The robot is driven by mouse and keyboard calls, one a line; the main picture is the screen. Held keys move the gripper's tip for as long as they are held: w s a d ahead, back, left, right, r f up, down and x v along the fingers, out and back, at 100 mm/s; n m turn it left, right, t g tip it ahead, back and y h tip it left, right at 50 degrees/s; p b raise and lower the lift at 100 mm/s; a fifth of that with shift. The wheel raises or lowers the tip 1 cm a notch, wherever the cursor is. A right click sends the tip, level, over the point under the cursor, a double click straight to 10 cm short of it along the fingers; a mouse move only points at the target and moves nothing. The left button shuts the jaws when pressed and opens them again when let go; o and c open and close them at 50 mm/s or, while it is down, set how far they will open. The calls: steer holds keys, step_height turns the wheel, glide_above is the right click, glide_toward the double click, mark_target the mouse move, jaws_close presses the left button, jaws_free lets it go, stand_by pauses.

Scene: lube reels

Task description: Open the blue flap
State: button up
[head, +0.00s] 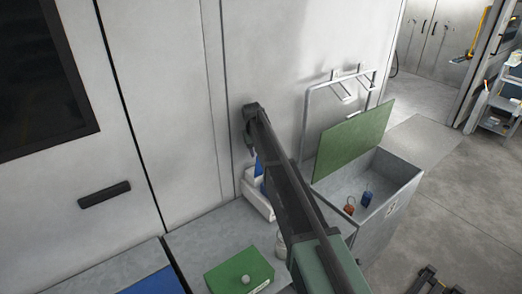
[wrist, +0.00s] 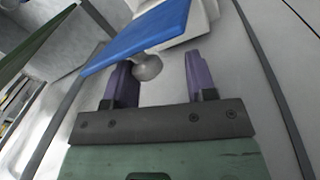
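The blue flap (wrist: 140,38) is a flat panel with a round grey knob (wrist: 147,67), and it lies across the upper middle of the wrist view. My gripper (wrist: 160,72) has two purple fingers spread apart. The knob shows between them, nearer the left finger, and nothing is gripped. I cannot tell whether the left finger touches the knob or flap. In the head view a small blue part (head: 259,167), likely this flap, shows beside my arm above a white box (head: 257,198).
A green flap with a knob (head: 238,272) lies on the grey counter (head: 208,240), with a blue panel (head: 155,283) to its left. A grey bin (head: 400,172) has its green lid (head: 352,140) raised and holds small items. A wall stands close behind my arm.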

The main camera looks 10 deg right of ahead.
steer(key=shift+o, duration=0.4)
steer(key=shift+a, duration=0.1)
steer(key=shift+d+r, duration=0.1)
steer(key=shift+d, duration=0.1)
step_height(320, 180, up, 11)
steer(key=a+p, duration=0.1)
steer(key=p, duration=0.9)
steer(key=shift+s+a+p, duration=0.25)
steer(key=shift+a+p, duration=0.1)
steer(key=shift+p, duration=0.05)
steer(key=shift+f, duration=0.2)
